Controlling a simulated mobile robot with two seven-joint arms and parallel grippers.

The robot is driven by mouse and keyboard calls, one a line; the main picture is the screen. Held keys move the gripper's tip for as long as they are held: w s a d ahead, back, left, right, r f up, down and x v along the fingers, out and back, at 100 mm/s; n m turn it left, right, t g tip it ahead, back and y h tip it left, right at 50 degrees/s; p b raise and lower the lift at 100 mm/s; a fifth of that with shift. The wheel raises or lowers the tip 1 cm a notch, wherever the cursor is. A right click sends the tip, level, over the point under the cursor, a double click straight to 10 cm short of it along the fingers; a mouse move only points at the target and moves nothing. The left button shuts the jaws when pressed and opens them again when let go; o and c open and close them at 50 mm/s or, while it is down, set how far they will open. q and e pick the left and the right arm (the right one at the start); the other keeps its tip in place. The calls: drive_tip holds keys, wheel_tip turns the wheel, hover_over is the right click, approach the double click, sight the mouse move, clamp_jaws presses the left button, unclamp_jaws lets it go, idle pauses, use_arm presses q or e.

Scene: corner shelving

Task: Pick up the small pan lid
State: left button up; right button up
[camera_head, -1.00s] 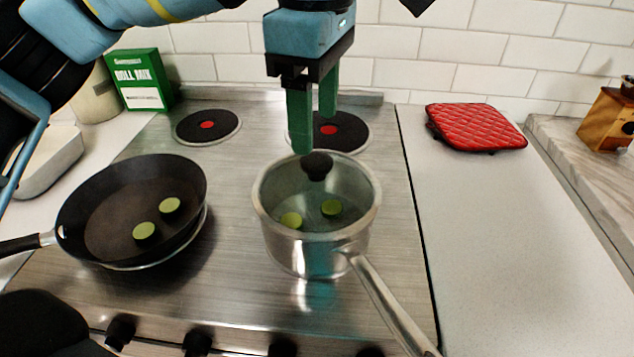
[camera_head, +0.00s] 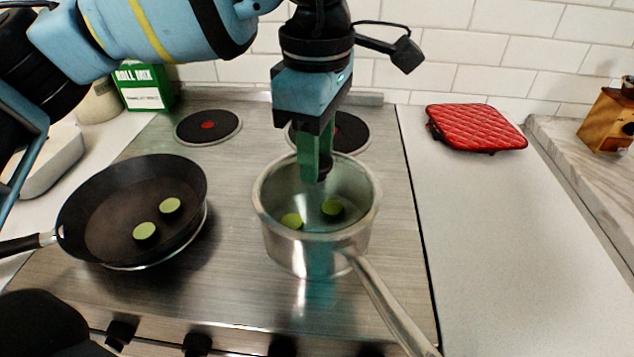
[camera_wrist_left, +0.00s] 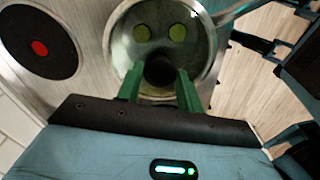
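The small pan lid (camera_head: 345,190) is clear glass with a black knob (camera_wrist_left: 160,71). It lies on the steel saucepan (camera_head: 318,252), and green round pieces show through the glass. My left gripper (camera_head: 317,172) points down over the lid with its green fingers at the knob. In the left wrist view the two fingers (camera_wrist_left: 159,80) stand apart, one on each side of the knob. I cannot tell whether they touch it. In the head view the fingers hide most of the knob. My right gripper is not in view.
A black frying pan (camera_head: 112,225) with two green slices is at the left. The saucepan handle (camera_head: 388,308) points toward the lower right. A red quilted pad (camera_head: 476,127) lies on the right counter, which is otherwise clear in front. A green box (camera_head: 142,88) stands at the back left.

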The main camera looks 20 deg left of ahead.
use_arm(q)
clamp_jaws()
drive_tip(key=shift+r, duration=0.15)
drive_tip(key=shift+r, duration=0.6)
drive_tip(key=shift+s+d+r, duration=0.1)
drive_tip(key=shift+s+r, duration=0.1)
drive_tip(key=shift+r, duration=0.35)
drive_tip(key=shift+s+r, duration=0.2)
drive_tip(key=shift+r, duration=0.35)
drive_tip(key=s+d+r+b, duration=0.1)
drive_tip(key=s, duration=1.4)
drive_tip(key=shift+d+r, duration=0.2)
drive_tip(key=shift+d, duration=0.1)
